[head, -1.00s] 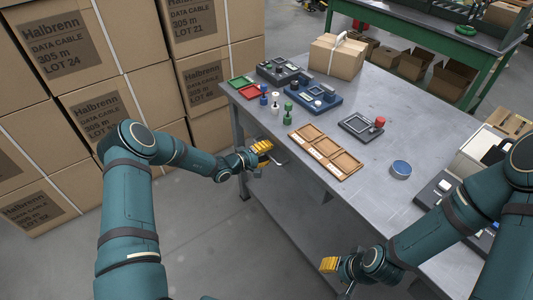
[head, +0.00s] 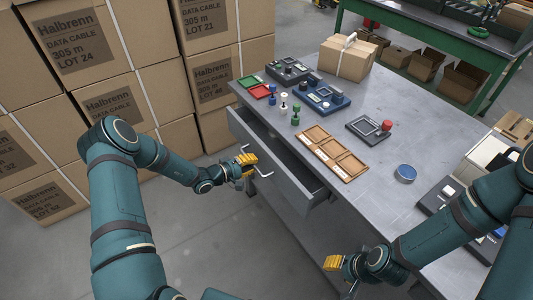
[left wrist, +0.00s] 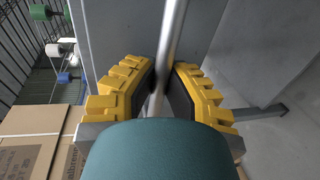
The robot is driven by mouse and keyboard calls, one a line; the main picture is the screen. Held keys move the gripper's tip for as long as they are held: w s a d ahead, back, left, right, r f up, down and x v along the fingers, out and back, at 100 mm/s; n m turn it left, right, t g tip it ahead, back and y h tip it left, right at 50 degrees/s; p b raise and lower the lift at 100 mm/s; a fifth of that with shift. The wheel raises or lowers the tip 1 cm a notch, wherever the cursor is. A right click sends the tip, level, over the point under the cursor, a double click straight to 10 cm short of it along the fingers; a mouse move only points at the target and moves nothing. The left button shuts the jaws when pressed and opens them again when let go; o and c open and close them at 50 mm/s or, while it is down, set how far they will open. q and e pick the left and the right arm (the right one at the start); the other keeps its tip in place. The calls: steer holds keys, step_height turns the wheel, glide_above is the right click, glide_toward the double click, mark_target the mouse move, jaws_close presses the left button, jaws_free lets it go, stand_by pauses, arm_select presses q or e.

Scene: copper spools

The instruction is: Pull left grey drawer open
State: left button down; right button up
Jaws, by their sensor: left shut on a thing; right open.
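The left grey drawer (head: 266,166) stands pulled out from the long side of the grey workbench, with its dark inside partly showing. My left gripper (head: 246,163) is at the drawer's front, its yellow fingers shut on the bar handle (head: 266,180). In the left wrist view the yellow fingers of my left gripper (left wrist: 158,88) close on both sides of the metal handle bar (left wrist: 171,42), in front of the grey drawer front. My right gripper (head: 335,264) is open and empty, low beside the workbench's near side.
On the workbench (head: 394,134) lie a wooden tray (head: 332,152), a blue round tin (head: 405,173), small colored spools, a dark holder with a red piece (head: 370,130) and a cardboard box (head: 347,58). Stacked cartons (head: 92,35) stand at left. Floor in front of the drawer is clear.

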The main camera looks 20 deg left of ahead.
arm_select(q)
steer(key=f+v, duration=0.3)
steer(key=v, duration=1.2)
steer(key=s+f+v, duration=0.1)
steer(key=f+v, duration=0.2)
steer(key=v, duration=1.2)
steer(key=shift+s+a+f+b, duration=0.2)
steer(key=shift+s+a+b, duration=0.1)
steer(key=shift+a+b, duration=0.2)
steer(key=c, duration=1)
jaws_free()
steer(key=shift+a, duration=0.1)
steer(key=v, duration=1.1)
steer(key=shift+s+a, duration=0.2)
steer(key=shift+s, duration=0.15)
steer(key=shift+s, duration=0.15)
